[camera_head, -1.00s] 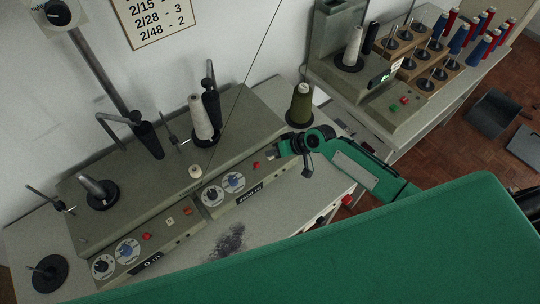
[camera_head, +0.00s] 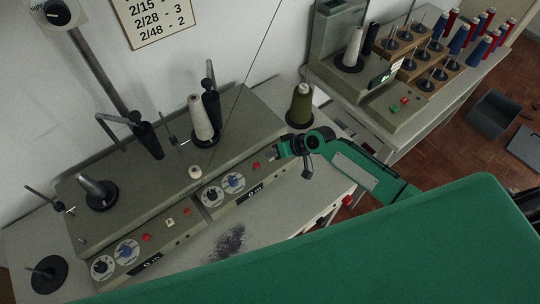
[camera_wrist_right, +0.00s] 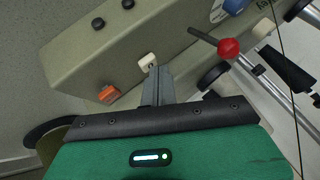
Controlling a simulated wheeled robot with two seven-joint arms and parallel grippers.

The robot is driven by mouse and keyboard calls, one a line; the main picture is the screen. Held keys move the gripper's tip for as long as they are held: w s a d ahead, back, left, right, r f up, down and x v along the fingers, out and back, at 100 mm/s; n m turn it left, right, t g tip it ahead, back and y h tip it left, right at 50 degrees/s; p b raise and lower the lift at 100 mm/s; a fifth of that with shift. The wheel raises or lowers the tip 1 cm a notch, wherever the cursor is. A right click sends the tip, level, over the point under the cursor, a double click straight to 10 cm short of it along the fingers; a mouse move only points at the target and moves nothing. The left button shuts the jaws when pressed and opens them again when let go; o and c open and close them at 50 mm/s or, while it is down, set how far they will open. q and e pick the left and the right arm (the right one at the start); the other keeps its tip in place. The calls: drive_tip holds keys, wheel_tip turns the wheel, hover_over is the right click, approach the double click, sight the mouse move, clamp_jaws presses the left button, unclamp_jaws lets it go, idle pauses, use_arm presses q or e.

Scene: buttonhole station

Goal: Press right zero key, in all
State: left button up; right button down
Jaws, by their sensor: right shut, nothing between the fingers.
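The right machine (camera_head: 245,195) carries a front panel with two dials, a red button (camera_head: 256,166) and a small display (camera_head: 255,190) that appears to read "0 m". My right gripper (camera_head: 271,155) is shut and empty, its tips down at this panel, hiding the keys there. In the right wrist view, a white key (camera_wrist_right: 147,60) sits between an orange key (camera_wrist_right: 109,94) and the red button (camera_wrist_right: 229,47). The shut fingertips (camera_wrist_right: 156,70) are at the white key's edge; whether they touch it I cannot tell. My left gripper is not in view.
The left machine (camera_head: 155,250) has a similar panel with a white key (camera_head: 170,222). Thread cones (camera_head: 201,118) and thin posts rise behind the panels. An olive cone (camera_head: 300,104) stands near my right wrist. A dark smudge (camera_head: 228,242) marks the bare tabletop.

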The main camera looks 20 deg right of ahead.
sight(273, 158)
drive_tip(key=shift+r+p, duration=0.55)
drive_tip(key=shift+r, duration=0.2)
drive_tip(key=shift+r, duration=0.15)
wheel_tip(273, 158, up, 5)
drive_tip(key=p, duration=0.4)
idle(0.5)
